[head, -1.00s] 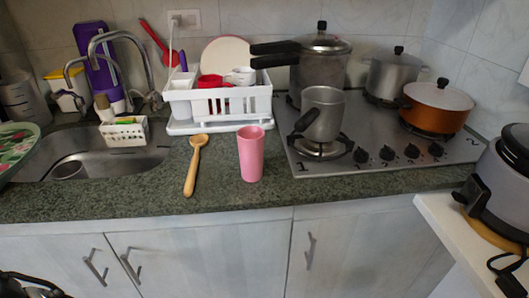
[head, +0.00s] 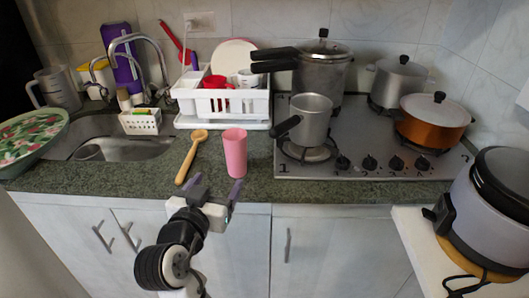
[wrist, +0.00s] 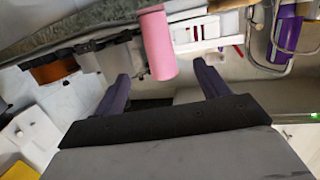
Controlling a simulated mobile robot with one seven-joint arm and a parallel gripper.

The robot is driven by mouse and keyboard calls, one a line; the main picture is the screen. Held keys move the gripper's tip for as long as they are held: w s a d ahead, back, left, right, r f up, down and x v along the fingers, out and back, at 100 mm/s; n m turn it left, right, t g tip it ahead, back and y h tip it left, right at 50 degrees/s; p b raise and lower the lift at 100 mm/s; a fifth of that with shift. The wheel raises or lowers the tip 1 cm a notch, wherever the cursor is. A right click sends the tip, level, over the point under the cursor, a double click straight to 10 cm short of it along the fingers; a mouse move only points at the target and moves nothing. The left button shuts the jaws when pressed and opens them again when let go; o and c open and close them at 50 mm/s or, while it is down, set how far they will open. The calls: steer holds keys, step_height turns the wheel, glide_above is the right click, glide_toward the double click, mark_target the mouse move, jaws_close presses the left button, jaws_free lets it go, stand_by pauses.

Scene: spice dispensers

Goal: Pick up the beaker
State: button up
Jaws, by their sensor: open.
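The beaker, a plain pink tumbler (head: 235,153), stands upright on the dark green counter, near its front edge. In the wrist view the pink beaker (wrist: 157,42) appears beyond the fingertips, roughly in line with the gap between them. My gripper (head: 215,188) is open and empty in front of the counter edge, close to the beaker but apart from it. Both purple fingers of the gripper (wrist: 163,82) show in the wrist view, spread wide.
A wooden spoon (head: 190,158) lies left of the beaker. A white dish rack (head: 225,104) stands behind it. The stove (head: 330,171), with several pots, is to the right. A sink (head: 125,150) and a grey jug (head: 60,90) are at the left.

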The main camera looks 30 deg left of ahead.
mark_target(233, 163)
steer(key=p+x, duration=0.1)
steer(key=x, duration=0.7)
steer(key=shift+f, duration=0.1)
steer(key=shift+f+p+x, duration=0.15)
steer(key=shift+p+x, duration=0.3)
steer(key=shift+x, duration=0.95)
steer(key=shift+f+p+x, duration=0.2)
steer(key=shift+p+x, duration=0.25)
steer(key=shift+x, duration=1)
steer(key=shift+d, duration=0.1)
steer(key=c, duration=1.1)
steer(key=shift+r, duration=0.1)
